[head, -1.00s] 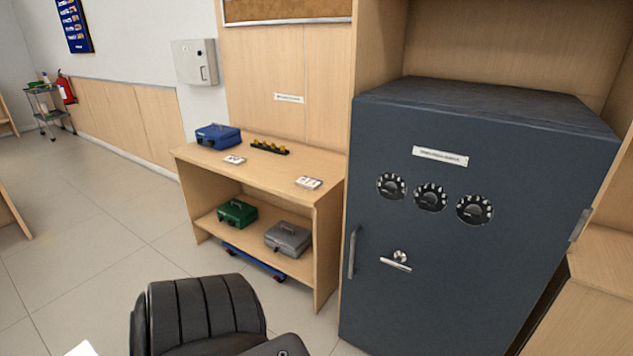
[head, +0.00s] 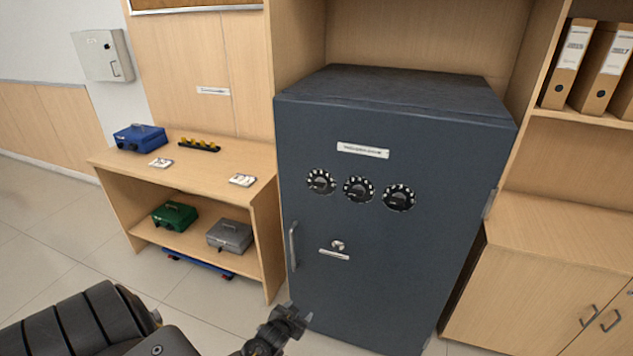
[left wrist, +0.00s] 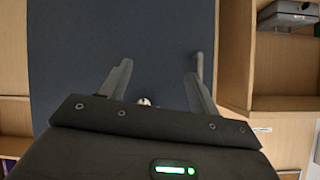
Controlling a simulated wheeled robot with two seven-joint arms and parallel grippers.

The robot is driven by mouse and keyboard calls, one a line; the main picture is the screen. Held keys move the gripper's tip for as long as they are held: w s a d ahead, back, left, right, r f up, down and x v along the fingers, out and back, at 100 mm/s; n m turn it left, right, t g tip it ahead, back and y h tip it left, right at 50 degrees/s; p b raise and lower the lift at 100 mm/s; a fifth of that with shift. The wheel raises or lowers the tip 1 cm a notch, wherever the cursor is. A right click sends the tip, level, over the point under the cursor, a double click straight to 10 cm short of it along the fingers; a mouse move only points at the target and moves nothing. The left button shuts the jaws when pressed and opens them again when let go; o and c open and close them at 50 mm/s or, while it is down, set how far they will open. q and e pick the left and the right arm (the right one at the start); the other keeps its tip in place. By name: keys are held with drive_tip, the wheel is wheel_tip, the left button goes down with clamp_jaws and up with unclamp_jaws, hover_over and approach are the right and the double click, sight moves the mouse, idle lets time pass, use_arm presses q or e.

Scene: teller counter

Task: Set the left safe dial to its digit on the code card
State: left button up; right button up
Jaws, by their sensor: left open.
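The dark safe (head: 400,270) stands upright with three round black dials in a row on its door. The left dial (head: 320,182) has pale marks around its rim, too small to read. I cannot tell which is the code card, nor read either. My left gripper (head: 289,322) is low in front of the safe, below the dials and apart from them. In the left wrist view it (left wrist: 158,82) is open and empty, facing the door. My right gripper is out of view.
The safe's bar handle (head: 293,246) and lever (head: 335,252) stick out below the dials. The table (head: 215,172) to the left holds a blue cash box (head: 140,138). A cabinet (head: 550,270) stands right. Floor shows in front of the table.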

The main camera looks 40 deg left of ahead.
use_arm(q)
drive_tip(key=w+a+r+n+t+y+p, duration=0.15)
drive_tip(key=w+r, duration=0.25)
drive_tip(key=r, duration=0.5)
drive_tip(key=w+a+r+t, duration=0.2)
drive_tip(key=w+r, duration=0.1)
drive_tip(key=r, duration=0.7)
drive_tip(key=n+t+p, duration=0.1)
drive_tip(key=t+p, duration=0.1)
drive_tip(key=t, duration=0.1)
approach(318, 187)
drive_tip(key=shift+y, duration=0.45)
drive_tip(key=p+x, duration=0.1)
drive_tip(key=x, duration=0.6)
drive_tip(key=shift+d, duration=0.15)
drive_tip(key=shift+p+x, duration=0.3)
drive_tip(key=shift+x, duration=0.65)
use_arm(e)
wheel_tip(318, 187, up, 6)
use_arm(q)
drive_tip(key=c, duration=0.9)
drive_tip(key=shift+d, duration=0.15)
drive_tip(key=shift+c, duration=0.4)
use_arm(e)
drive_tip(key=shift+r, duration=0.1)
